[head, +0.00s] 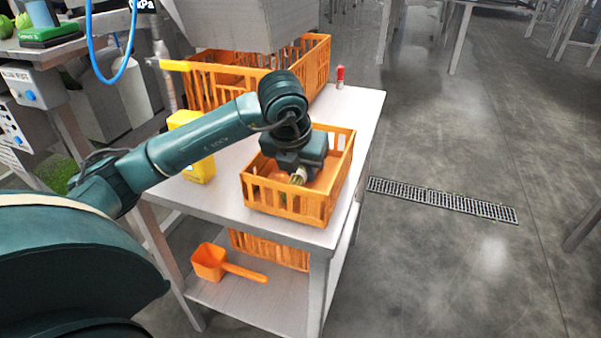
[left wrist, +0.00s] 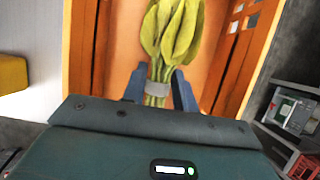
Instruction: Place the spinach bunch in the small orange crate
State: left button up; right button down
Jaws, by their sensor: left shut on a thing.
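The small orange crate (head: 320,205) stands on the metal table near its front right corner. My left gripper (head: 297,178) points down inside the crate. In the left wrist view the spinach bunch (left wrist: 172,30) shows green leaves and pale stems with a grey band around them. My left gripper (left wrist: 160,88) is shut on the stems, just by the band. The leaves lie over the orange crate floor (left wrist: 122,40), with the crate walls on both sides. I cannot tell whether the bunch touches the floor. In the head view the gripper and crate wall hide most of the bunch. My right gripper is not in view.
A larger orange crate (head: 318,62) stands behind, beside a grey metal housing. A yellow container (head: 200,165) stands left of the small crate, and a red-topped bottle (head: 340,77) at the back edge. An orange scoop (head: 210,262) lies on the lower shelf (head: 250,298).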

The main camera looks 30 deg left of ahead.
pick_arm(q)
jog(key=shift+f, duration=0.55)
jog(key=o, duration=1)
jog(key=shift+r, duration=0.1)
jog(key=p+v, duration=0.1)
jog(key=v, duration=0.9)
jog(key=shift+r+p, duration=0.35)
jog(key=shift+r, duration=0.05)
jog(key=shift+s+r, duration=0.35)
jog(key=shift+r, duration=0.15)
